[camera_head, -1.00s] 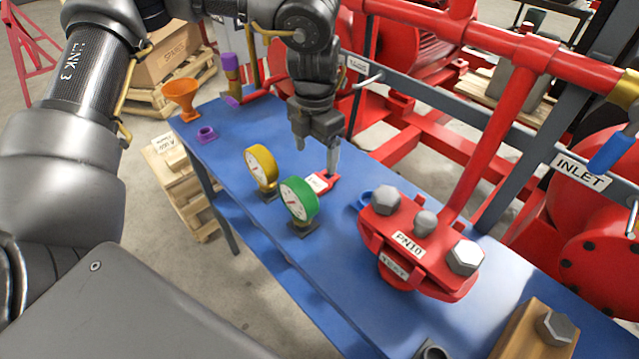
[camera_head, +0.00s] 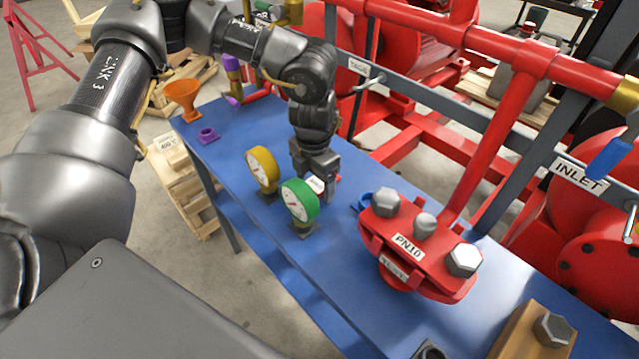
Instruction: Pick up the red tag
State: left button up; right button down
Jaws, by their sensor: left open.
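The red tag (camera_head: 317,184) with a white label lies on the blue bench (camera_head: 350,280) behind the green gauge. Only part of it shows, because my left gripper and the green gauge cover the rest. My left gripper (camera_head: 315,190) points down right at the tag, its jaws open. One finger shows to the right of the label; the other is mostly hidden behind the green gauge. I cannot tell whether the fingers touch the tag. My right gripper is not in view.
A green gauge (camera_head: 299,200) and a yellow gauge (camera_head: 262,169) stand close in front. A red flange block (camera_head: 420,245) with bolts is to the right, a blue ring (camera_head: 365,201) beside it. An orange funnel (camera_head: 183,95) and a purple ring (camera_head: 208,135) are at the left end.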

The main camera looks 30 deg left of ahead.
aim_at(314, 186)
pick_arm(q)
jog(key=c, duration=1.1)
jog(key=shift+o, duration=0.2)
notch_tip(314, 186, up, 10)
jog(key=shift+b, duration=0.3)
